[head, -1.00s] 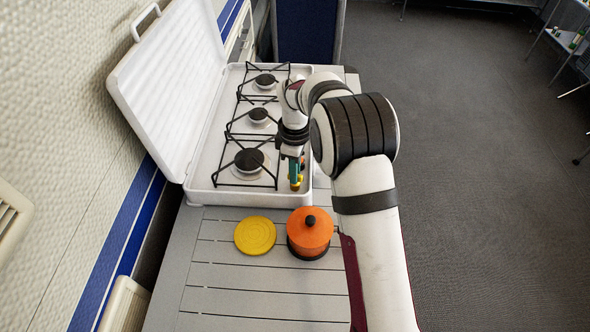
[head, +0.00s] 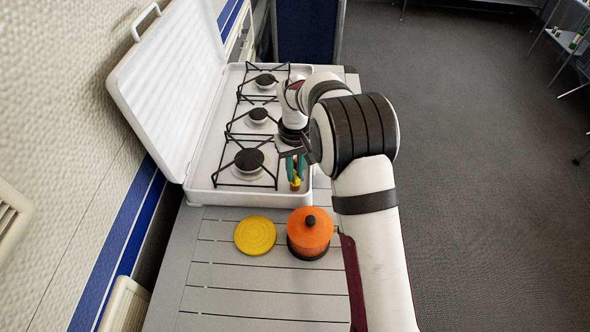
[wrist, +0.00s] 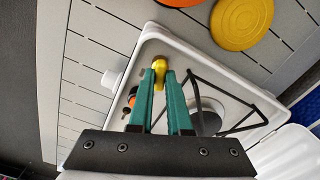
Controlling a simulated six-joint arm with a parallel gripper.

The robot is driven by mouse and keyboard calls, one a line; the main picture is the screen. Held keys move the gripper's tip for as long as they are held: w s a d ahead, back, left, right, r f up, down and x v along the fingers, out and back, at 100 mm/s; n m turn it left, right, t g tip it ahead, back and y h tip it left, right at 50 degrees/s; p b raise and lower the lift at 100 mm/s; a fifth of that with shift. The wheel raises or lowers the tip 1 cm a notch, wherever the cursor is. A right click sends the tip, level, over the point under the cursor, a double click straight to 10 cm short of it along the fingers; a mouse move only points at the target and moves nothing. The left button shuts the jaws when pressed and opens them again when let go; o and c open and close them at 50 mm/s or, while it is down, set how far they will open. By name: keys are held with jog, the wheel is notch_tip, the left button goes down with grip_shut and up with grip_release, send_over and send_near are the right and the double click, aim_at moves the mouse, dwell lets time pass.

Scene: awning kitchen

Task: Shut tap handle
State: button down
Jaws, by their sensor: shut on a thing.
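The yellow tap handle (wrist: 160,67) is on the near right part of the white stove (head: 206,194). It also shows in the head view (head: 296,185), small and partly covered. My gripper (wrist: 161,76) has teal fingers that close on the handle from both sides, with the yellow end showing between and just beyond the fingertips. The handle's lower part is hidden by the fingers.
The stove has black burner grates (head: 250,160) left of my gripper and a raised white lid (head: 170,85). In front, on the slatted table, are an orange pot (head: 310,229) with a black knob and a yellow disc (head: 255,235). An orange piece shows beside the left finger in the wrist view (wrist: 132,98).

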aim_at(295, 175)
jog(key=shift+m, duration=2.2)
jog(key=c, duration=0.9)
grip_release()
jog(key=shift+o, duration=0.2)
notch_tip(295, 175, up, 16)
